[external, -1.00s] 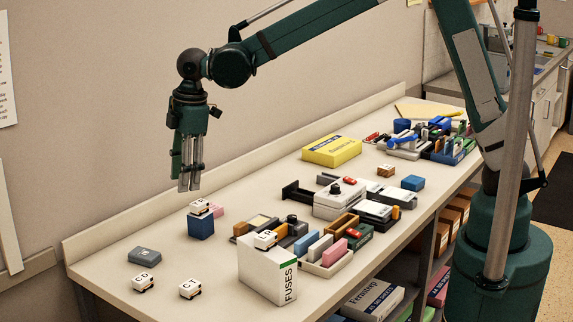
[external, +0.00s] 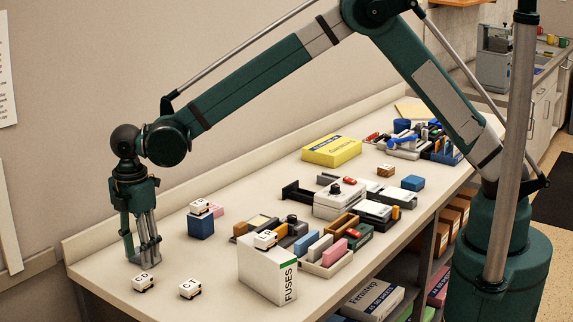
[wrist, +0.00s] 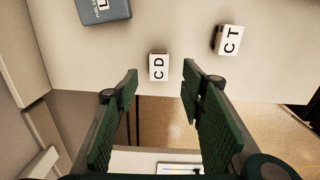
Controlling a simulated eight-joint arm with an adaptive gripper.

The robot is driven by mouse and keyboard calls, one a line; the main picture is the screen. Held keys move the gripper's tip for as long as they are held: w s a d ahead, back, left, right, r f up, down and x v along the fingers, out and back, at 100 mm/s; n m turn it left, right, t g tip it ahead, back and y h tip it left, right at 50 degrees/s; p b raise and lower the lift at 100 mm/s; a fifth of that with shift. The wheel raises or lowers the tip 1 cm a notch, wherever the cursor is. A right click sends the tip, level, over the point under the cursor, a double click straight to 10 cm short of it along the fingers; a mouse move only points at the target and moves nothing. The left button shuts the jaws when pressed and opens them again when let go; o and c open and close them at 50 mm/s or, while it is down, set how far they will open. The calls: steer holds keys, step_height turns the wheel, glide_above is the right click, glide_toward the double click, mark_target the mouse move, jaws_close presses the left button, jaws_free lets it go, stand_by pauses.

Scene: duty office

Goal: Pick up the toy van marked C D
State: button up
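The white toy van marked C D (external: 143,283) stands on the bench near its front left corner. In the wrist view its lettered top (wrist: 159,67) shows between and just beyond my fingertips. My gripper (external: 142,263) points down, low above the bench, just behind this van in the external view. Its two green-padded fingers (wrist: 160,84) are spread apart in the wrist view with nothing held between them. A similar white van marked C T (external: 190,289) stands to the right, and also shows in the wrist view (wrist: 229,40).
A grey-blue box (wrist: 104,8) lies at the upper left of the wrist view. A third van (external: 199,206) sits on a blue block (external: 201,227). Another van (external: 265,240) sits on the white FUSES box (external: 268,272). The bench's edge is close to the C D van.

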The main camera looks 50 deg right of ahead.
mark_target(142, 278)
steer(key=shift+a+f, duration=0.1)
steer(key=shift+f, duration=0.05)
steer(key=shift+f, duration=1.25)
steer(key=shift+w+a+f, duration=0.1)
steer(key=shift+f, duration=2.5)
steer(key=c, duration=1)
